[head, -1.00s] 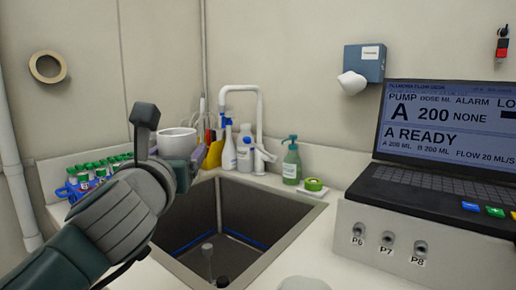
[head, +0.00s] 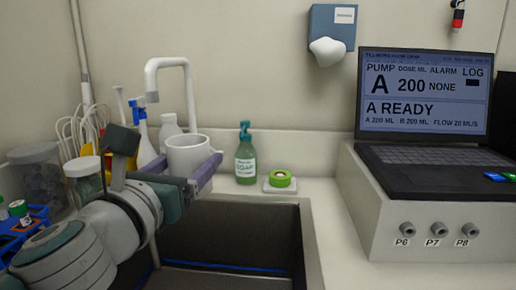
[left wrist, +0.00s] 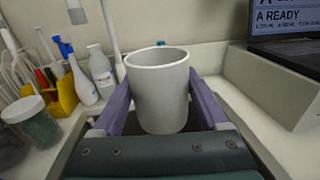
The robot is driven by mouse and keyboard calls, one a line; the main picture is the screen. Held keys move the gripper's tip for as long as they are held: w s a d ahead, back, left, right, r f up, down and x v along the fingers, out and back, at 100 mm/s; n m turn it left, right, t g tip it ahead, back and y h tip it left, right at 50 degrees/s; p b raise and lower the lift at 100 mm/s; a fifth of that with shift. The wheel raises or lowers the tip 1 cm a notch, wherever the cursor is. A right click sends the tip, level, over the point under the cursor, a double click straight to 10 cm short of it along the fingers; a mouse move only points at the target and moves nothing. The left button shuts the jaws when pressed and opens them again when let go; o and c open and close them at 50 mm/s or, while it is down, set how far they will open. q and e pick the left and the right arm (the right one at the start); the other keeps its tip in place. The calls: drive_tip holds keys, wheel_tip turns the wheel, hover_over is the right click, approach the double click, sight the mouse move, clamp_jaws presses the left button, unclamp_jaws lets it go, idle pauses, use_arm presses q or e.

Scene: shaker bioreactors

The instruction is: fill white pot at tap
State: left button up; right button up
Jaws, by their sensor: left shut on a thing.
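The white pot (head: 188,157) is upright between the purple fingers of my left gripper (head: 190,173), which is shut on it. The left wrist view shows the pot (left wrist: 158,98) close up, with its open rim upward; its bottom inside is hidden. The white tap (head: 167,63) arches above and behind the pot. Its spout end is up and left of the pot in the head view, and no water stream shows. In the left wrist view the tap spout (left wrist: 76,12) is at the top, left of the pot. My right gripper is not in view.
The dark sink (head: 235,240) lies below. White bottles (left wrist: 102,70) and a yellow holder (left wrist: 62,92) stand left. A laptop (head: 425,100) sits on a box at right.

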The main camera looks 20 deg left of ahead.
use_arm(q)
drive_tip(key=shift+w+a, duration=0.1)
drive_tip(key=shift+w+a+f, duration=0.1)
drive_tip(key=shift+w+a, duration=0.4)
drive_tip(key=shift+a, duration=0.2)
drive_tip(key=w+a+b, duration=0.4)
drive_tip(key=w+a, duration=0.3)
drive_tip(key=a, duration=0.4)
drive_tip(key=shift+w+a, duration=0.15)
drive_tip(key=shift+a, duration=0.2)
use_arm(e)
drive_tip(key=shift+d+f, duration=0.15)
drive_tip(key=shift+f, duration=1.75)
use_arm(q)
drive_tip(key=s+d+p, duration=0.4)
drive_tip(key=d, duration=0.3)
drive_tip(key=shift+s, duration=0.3)
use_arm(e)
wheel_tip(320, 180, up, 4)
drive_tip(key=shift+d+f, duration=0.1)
use_arm(q)
drive_tip(key=shift+d, duration=0.2)
